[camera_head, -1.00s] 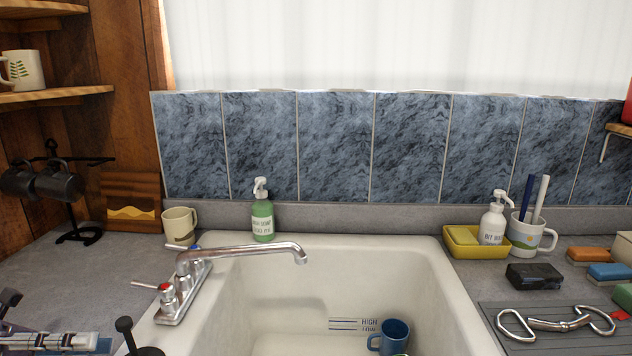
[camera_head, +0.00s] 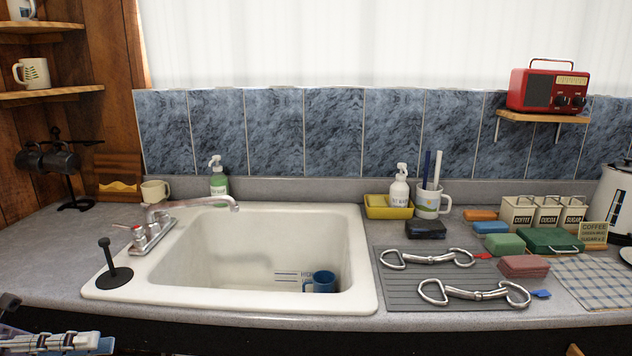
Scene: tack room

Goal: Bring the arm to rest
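Part of my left gripper (camera_head: 58,343) shows at the bottom left corner, low in front of the counter edge and cut off by the frame. Its fingertips are not clear, so I cannot tell whether it is open or shut. I see nothing held in the part that shows. My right gripper is not in view.
A white sink (camera_head: 362,262) holds a blue mug (camera_head: 322,282). A black plunger-like stand (camera_head: 113,265) is on its left rim. Metal bits (camera_head: 474,292) lie on a grey ribbed mat (camera_head: 392,297). The left counter (camera_head: 45,240) is mostly clear. A red radio (camera_head: 546,90) stands on a shelf.

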